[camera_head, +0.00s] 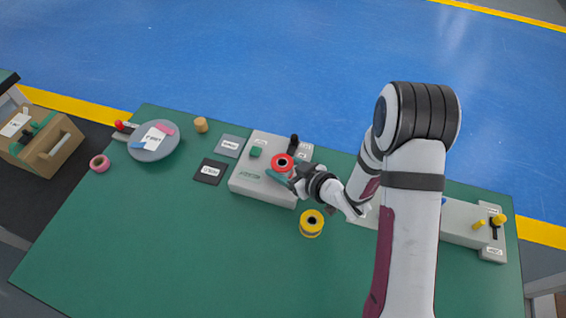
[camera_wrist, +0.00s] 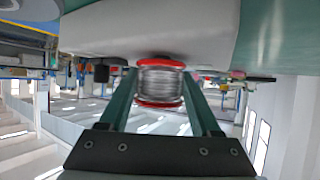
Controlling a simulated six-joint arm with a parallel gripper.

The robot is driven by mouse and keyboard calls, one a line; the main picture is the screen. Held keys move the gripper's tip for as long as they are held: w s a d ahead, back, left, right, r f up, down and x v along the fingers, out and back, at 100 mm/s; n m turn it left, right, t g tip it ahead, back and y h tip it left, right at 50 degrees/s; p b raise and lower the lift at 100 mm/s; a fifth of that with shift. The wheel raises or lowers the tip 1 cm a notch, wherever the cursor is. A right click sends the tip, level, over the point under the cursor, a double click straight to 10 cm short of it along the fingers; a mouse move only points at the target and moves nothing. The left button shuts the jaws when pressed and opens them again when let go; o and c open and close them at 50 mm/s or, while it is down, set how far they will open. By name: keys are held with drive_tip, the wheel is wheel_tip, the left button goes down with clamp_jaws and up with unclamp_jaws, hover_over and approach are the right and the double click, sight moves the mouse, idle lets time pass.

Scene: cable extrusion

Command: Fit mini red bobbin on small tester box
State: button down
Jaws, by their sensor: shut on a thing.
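A small bobbin with red flanges and a grey wound middle (camera_wrist: 160,82) is between the green fingers of my gripper (camera_wrist: 162,88) in the wrist view. In the head view the red bobbin (camera_head: 282,162) is over the front right part of the grey tester box (camera_head: 262,190). My gripper (camera_head: 284,176) is shut on the bobbin from the right. The box has a green block and a black upright part on top. I cannot tell whether the bobbin touches the box.
A yellow bobbin (camera_head: 311,224) stands in front of the box. Dark card (camera_head: 210,171) and grey card (camera_head: 229,146) lie to its left. A round grey plate (camera_head: 154,141), a pink roll (camera_head: 100,163) and a tan cylinder (camera_head: 201,125) are farther left. The front left table is clear.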

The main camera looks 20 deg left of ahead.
drive_tip(key=shift+d+f, duration=0.1)
drive_tip(key=shift+f, duration=0.1)
idle(0.6)
unclamp_jaws()
idle(0.4)
drive_tip(key=shift+r, duration=3.55)
